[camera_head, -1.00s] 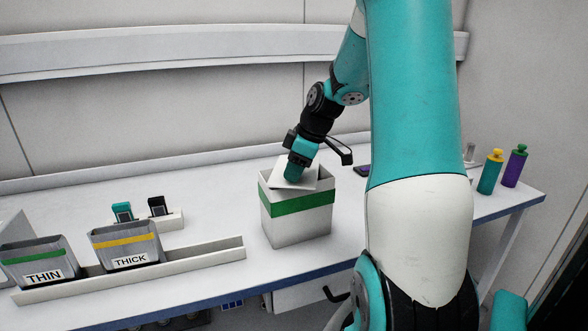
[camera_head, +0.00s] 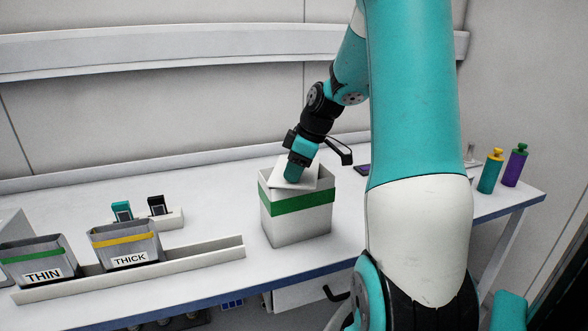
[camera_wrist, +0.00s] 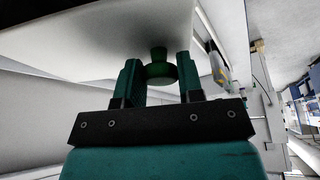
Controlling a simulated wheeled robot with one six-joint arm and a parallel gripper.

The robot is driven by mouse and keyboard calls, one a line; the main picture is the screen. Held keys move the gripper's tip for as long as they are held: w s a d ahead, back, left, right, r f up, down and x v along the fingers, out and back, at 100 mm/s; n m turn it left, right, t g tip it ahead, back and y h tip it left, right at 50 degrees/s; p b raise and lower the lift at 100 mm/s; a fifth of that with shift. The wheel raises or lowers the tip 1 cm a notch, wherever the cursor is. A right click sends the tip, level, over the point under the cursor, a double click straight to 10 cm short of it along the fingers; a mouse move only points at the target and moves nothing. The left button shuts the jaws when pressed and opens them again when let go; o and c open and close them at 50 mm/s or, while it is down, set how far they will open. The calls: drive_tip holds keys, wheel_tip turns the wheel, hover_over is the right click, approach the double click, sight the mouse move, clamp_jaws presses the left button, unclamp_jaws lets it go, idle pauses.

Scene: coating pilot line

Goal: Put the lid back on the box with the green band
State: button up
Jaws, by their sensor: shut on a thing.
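The white box with the green band (camera_head: 297,203) stands upright on the bench. Its white lid (camera_head: 312,177) is at the box's top, tilted and out of line with the rim, so a dark part of the opening shows beside it. My gripper (camera_head: 292,180) is over the box, pointing down at the lid. In the wrist view my gripper (camera_wrist: 160,78) has its fingers on either side of the lid's green knob (camera_wrist: 159,66), and the lid's pale face (camera_wrist: 90,40) spreads beyond them. Whether the lid touches the rim cannot be told.
Grey bins marked THIN (camera_head: 38,259) and THICK (camera_head: 126,244) stand at the left behind a low white rail (camera_head: 190,259). A small holder (camera_head: 172,218) is behind them. A teal bottle (camera_head: 489,173) and a purple bottle (camera_head: 515,166) stand at the right. Bare bench lies left of the box.

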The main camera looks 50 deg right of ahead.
drive_tip(key=o, duration=1.5)
drive_tip(key=shift+r+p, duration=2.75)
drive_tip(key=shift+r, duration=0.8)
drive_tip(key=shift+c, duration=0.2)
clamp_jaws()
